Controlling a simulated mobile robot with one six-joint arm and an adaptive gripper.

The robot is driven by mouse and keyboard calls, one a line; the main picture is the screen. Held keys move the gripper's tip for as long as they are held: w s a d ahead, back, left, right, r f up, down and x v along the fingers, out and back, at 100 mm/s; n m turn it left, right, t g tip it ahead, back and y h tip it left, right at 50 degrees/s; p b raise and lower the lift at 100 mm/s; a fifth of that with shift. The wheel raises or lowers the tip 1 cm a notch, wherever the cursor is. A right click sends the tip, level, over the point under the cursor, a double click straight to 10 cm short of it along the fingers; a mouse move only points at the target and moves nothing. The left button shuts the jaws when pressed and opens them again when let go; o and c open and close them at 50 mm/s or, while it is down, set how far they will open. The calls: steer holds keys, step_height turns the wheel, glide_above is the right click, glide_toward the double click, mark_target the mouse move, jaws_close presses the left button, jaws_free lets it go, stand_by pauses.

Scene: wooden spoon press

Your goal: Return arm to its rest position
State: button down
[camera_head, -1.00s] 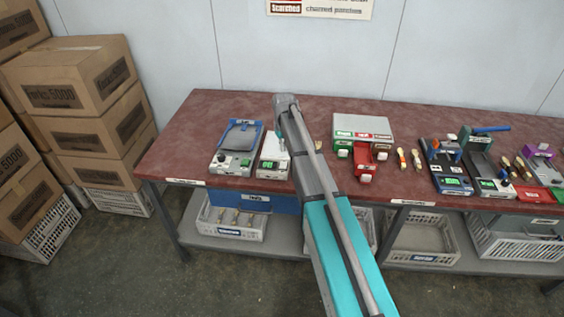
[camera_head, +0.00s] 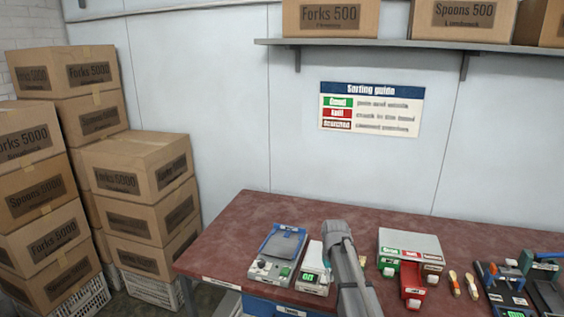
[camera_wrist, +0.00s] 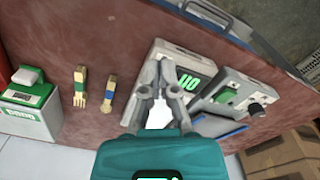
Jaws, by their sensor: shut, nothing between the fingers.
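My gripper (camera_wrist: 161,65) is in the wrist view, its grey fingers shut and empty above the red-brown table (camera_wrist: 115,35). Beyond the fingertips is a white device with a lit green display (camera_wrist: 188,82); I cannot tell the exact gap between them. In the head view my grey arm reaches over the front of the table (camera_head: 240,225), just right of that white device (camera_head: 312,270). The gripper itself is hidden behind the arm there.
Two small wooden pieces of cutlery (camera_wrist: 110,95) lie left of the fingers. A grey machine with a green button (camera_wrist: 225,97) stands at right. A grey sorting box (camera_head: 408,243) and red unit (camera_head: 412,290) stand right of my arm. Stacked cartons (camera_head: 135,180) are left.

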steer(key=s+m, duration=0.1)
steer(key=s, duration=1.9)
steer(key=shift+s+m, duration=0.3)
steer(key=shift+a, duration=0.1)
